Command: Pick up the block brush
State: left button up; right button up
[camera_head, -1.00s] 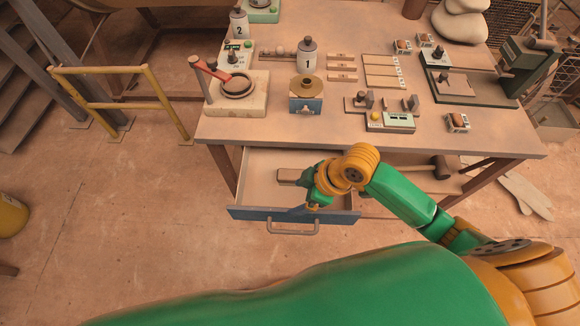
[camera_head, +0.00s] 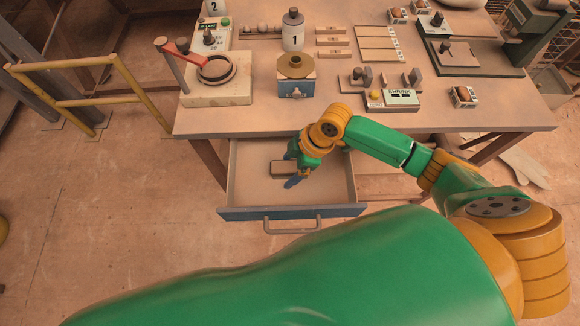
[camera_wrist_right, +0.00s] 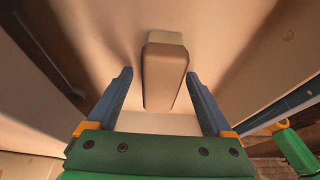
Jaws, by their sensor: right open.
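The block brush (camera_head: 283,167) lies in the open drawer (camera_head: 238,185) under the table. It is a brown block with a paler strip at one end. In the right wrist view the brush (camera_wrist_right: 164,78) lies ahead, between the lines of the two blue fingers. My right gripper (camera_head: 293,180) reaches into the drawer just right of the brush. In the right wrist view the gripper (camera_wrist_right: 160,95) is open, with nothing held. In the head view the gripper's wrist hides part of the brush's right end. My left gripper is not in view.
The wooden table (camera_head: 350,122) above the drawer carries a white bottle (camera_head: 293,32), a brass-topped blue box (camera_head: 295,75) and a red-handled press (camera_head: 215,80). The blue drawer front (camera_head: 335,211) stands toward me. A yellow rail (camera_head: 90,102) is at the left.

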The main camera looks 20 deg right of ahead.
aim_at(286, 166)
jog(key=shift+s+f, duration=0.1)
dwell(0.3)
grip_shut()
notch_tip(286, 166, up, 4)
jog(key=shift+f, duration=0.2)
jog(key=s+d+r+p, duration=0.5)
jog(key=s+r, duration=0.4)
jog(key=s, duration=0.3)
jog(key=shift+s+d+r, duration=0.15)
jog(key=shift+d+r, duration=0.25)
jog(key=shift+d, duration=0.5)
